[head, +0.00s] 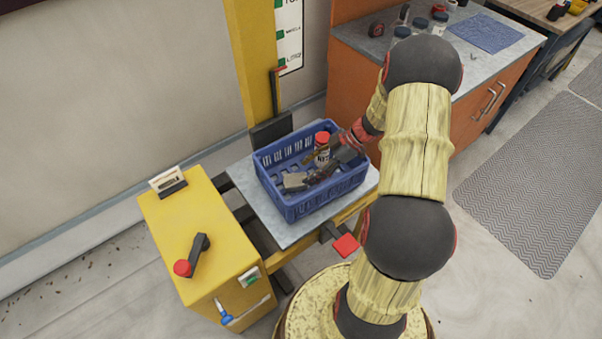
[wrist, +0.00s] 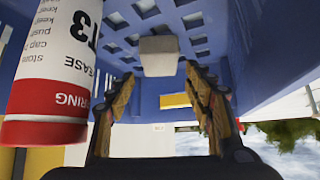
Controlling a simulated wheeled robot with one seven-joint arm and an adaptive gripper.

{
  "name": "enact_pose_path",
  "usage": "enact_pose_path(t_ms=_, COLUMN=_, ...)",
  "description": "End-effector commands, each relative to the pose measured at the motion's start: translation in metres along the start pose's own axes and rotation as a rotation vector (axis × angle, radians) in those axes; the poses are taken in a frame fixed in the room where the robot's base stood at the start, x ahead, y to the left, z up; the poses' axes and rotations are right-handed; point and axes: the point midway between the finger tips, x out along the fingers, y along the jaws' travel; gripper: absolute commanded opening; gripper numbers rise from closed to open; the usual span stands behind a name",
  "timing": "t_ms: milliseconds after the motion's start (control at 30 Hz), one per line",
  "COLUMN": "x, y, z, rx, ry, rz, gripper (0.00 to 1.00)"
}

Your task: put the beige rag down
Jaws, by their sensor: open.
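The beige rag (head: 295,182) lies inside the blue crate (head: 318,205), toward its left end. In the wrist view the rag (wrist: 158,56) is a small pale block just beyond and between my fingertips, against the crate's blue slotted surface. My gripper (head: 312,172) reaches down into the crate from the right. In the wrist view my gripper (wrist: 160,78) has its fingers apart, with a gap between them and nothing clasped. Whether a fingertip touches the rag cannot be told.
A red-capped bottle (head: 322,146) stands in the crate close beside my gripper; it fills the left of the wrist view (wrist: 62,75). The crate sits on a grey platform (head: 240,176). A yellow cabinet (head: 165,222) stands left, an orange workbench (head: 353,50) behind.

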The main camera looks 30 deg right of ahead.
Motion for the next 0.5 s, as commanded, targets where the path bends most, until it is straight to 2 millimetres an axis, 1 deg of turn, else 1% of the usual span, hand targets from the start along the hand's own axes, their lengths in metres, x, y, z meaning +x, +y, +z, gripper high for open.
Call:
enact_pose_path(t_ms=33, x=-0.014, y=0.001, z=-0.002, rx=0.000, ry=-0.001, rz=0.003, gripper=0.52)
enact_pose_path(t_ms=200, x=-0.043, y=0.000, z=-0.001, rx=0.000, ry=0.000, rz=0.001, gripper=0.52)
enact_pose_path(t_ms=300, x=-0.055, y=0.001, z=-0.001, rx=0.000, ry=-0.001, rz=0.002, gripper=0.52)
enact_pose_path(t_ms=433, x=-0.063, y=0.000, z=-0.001, rx=0.000, ry=-0.001, rz=-0.001, gripper=0.52)
enact_pose_path(t_ms=500, x=-0.066, y=0.000, z=-0.006, rx=0.006, ry=-0.010, rz=-0.005, gripper=0.52)
